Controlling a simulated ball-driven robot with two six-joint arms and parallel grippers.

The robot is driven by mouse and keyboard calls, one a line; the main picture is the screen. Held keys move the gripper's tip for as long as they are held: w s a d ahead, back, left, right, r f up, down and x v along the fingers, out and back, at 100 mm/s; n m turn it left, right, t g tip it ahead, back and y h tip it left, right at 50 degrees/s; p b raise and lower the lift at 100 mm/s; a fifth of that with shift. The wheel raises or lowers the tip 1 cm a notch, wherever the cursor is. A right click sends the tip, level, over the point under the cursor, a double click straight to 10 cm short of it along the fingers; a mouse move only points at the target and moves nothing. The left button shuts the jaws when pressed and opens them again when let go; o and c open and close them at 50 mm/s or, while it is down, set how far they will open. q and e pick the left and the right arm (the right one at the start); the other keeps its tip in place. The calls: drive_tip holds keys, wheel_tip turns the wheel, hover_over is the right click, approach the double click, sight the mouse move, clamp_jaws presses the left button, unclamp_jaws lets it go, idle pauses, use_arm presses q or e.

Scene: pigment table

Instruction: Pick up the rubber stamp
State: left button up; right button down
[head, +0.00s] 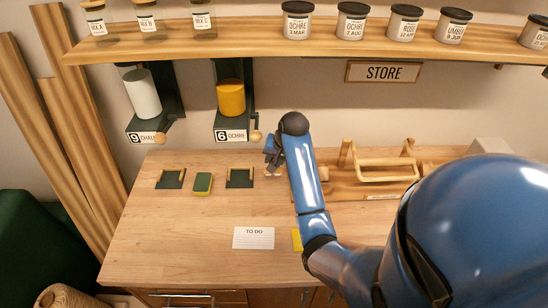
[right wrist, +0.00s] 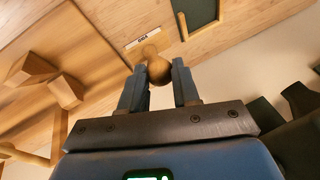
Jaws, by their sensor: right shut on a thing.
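My right gripper (head: 273,153) is over the back of the wooden table, just right of a dark green pad. In the right wrist view, its two blue fingers (right wrist: 158,85) are closed on the round wooden knob of the rubber stamp (right wrist: 158,70). The knob sits between the fingertips, with a wooden part beyond it and a small white label close by. In the head view the stamp is mostly hidden by the gripper and arm. I cannot tell whether it is clear of the table. My left gripper is not in view.
Two dark green pads (head: 171,185) (head: 240,184) and a green-yellow sponge (head: 202,184) lie to the left. A wooden rack (head: 385,178) stands to the right. The ochre dispenser (head: 231,98) hangs behind. A TO DO card (head: 253,245) lies in front; the front left table is clear.

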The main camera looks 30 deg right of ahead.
drive_tip(key=s+a+b, duration=0.1)
drive_tip(key=s+a, duration=0.7)
drive_tip(key=s, duration=0.5)
drive_tip(key=shift+s+b, duration=0.2)
drive_tip(key=shift+b, duration=0.15)
drive_tip(key=shift+a, duration=0.1)
